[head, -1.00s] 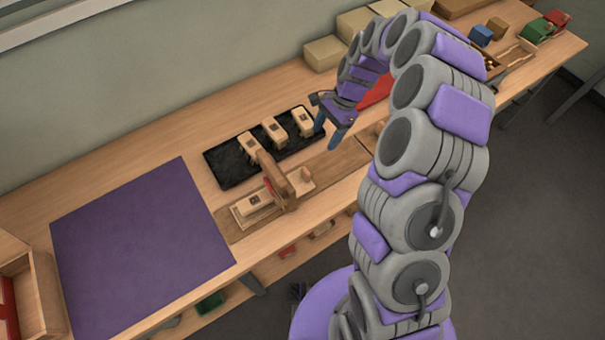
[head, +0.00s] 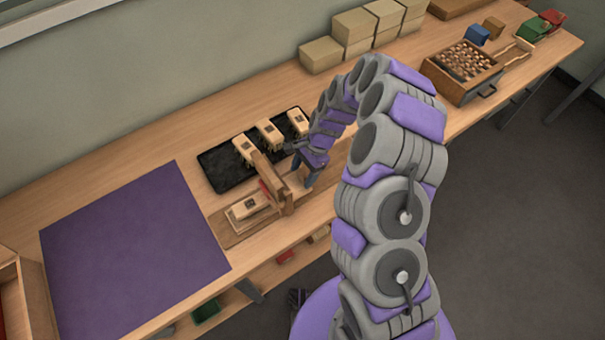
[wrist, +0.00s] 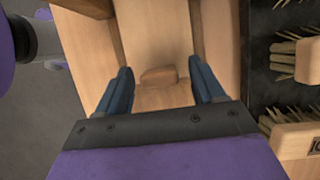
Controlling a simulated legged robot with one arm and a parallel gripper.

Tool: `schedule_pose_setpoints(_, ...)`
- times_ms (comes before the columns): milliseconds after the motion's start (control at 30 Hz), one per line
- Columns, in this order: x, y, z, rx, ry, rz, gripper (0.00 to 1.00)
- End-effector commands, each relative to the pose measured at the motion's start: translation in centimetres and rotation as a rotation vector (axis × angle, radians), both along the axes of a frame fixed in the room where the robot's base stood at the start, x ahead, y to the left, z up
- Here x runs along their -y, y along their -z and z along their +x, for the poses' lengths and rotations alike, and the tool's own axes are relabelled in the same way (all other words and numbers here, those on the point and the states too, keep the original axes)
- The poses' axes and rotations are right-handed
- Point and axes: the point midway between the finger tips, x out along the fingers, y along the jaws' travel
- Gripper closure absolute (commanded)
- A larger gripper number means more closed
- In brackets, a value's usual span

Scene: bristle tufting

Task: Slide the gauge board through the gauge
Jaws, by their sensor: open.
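The wooden gauge (head: 272,182) stands upright on a long wooden base at the front of the bench. A pale board, seemingly the gauge board (head: 248,209), lies left of it with a brush block on top. My gripper (head: 307,178) is just right of the gauge, pointing down. In the wrist view my gripper (wrist: 160,72) is open. A small wooden tab (wrist: 158,77) shows between its blue fingers, apart from both. I cannot tell whether the tab belongs to the gauge board. My arm hides part of the base.
A black tray (head: 222,176) with several bristled brush blocks lies behind the gauge; it edges the wrist view's right side. A purple mat (head: 135,250) covers the bench at left. Pale boxes (head: 320,55) stand along the wall. A box of bristle tufts (head: 465,65) sits at right.

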Motion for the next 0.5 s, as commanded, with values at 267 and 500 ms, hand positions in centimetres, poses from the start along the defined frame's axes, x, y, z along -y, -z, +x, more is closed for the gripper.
schedule_pose_setpoints(267, -0.23, 0.65, -0.17, 0.000, 0.000, -0.001, 0.32)
schedule_pose_setpoints(500, -0.22, 0.62, -0.13, 0.000, 0.000, -0.001, 0.43)
